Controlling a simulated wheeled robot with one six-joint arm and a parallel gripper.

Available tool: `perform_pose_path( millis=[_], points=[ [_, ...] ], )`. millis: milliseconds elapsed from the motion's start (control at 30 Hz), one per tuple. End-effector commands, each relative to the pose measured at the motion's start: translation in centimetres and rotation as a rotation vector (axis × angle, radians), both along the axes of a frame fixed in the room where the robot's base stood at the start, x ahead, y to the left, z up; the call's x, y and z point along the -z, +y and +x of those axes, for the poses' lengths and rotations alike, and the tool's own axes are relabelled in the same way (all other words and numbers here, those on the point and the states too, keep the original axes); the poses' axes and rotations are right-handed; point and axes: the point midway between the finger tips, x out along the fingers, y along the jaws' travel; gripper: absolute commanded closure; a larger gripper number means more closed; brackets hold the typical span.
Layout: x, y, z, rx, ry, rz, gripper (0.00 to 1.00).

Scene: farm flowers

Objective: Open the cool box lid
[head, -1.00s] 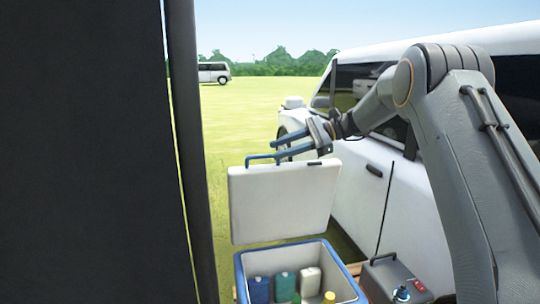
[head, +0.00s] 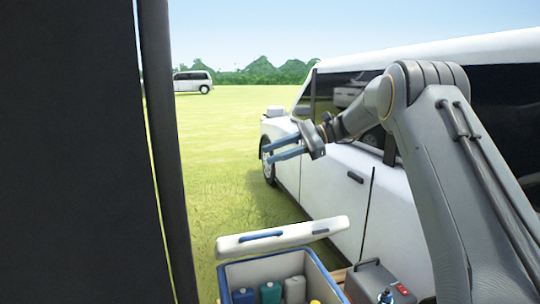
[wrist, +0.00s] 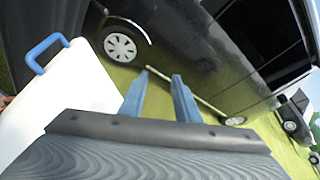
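The cool box (head: 233,276) stands at the bottom of the head view, a blue-rimmed open box with several bottles inside. Its white lid (head: 305,231) is swung up off the opening and tipped back, seen almost edge-on, with a blue handle (head: 262,236). In the wrist view the lid (wrist: 62,95) and its handle (wrist: 45,52) lie left of the fingers. My gripper (head: 268,152) is above the lid and apart from it. Its two blue fingers, also in the wrist view (wrist: 162,75), are spread with nothing between them.
A grey case (head: 372,280) with a red switch stands right of the box. A white vehicle (head: 330,195) fills the right side beyond my arm. A dark panel (head: 75,150) and post block the left. Open grass lies behind the box.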

Motion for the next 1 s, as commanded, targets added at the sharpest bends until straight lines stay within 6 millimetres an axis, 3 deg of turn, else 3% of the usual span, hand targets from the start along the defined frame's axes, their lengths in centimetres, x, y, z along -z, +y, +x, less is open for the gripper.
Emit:
perform_pose_path(
  millis=[1000],
  points=[
    [-2.3,-5.3,1.5,0.001,0.000,0.001,0.71]
  ],
)
